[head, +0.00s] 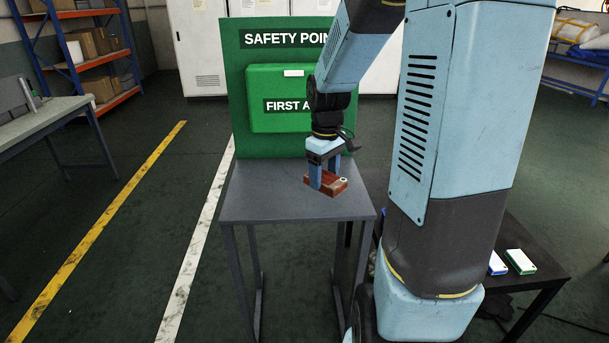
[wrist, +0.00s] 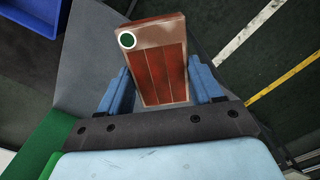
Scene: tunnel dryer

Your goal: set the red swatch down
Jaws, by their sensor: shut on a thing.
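The red swatch (head: 333,187) is a flat reddish-brown block with a pale border and a round dark green spot ringed in white at one end. In the head view it is at or just above the grey table (head: 270,205), near its right side; I cannot tell whether it touches the top. My gripper (head: 322,182) points down and is shut on it. In the wrist view the swatch (wrist: 160,72) sits between the two blue fingers of my gripper (wrist: 160,92), its spotted end away from the palm.
A green safety board (head: 238,100) with a first aid box (head: 280,85) stands behind the table. A low dark table (head: 535,285) at right holds a blue-edged block (head: 497,264) and a green-edged block (head: 520,262). A blue bin (wrist: 30,15) shows in the wrist view. The grey table's left part is clear.

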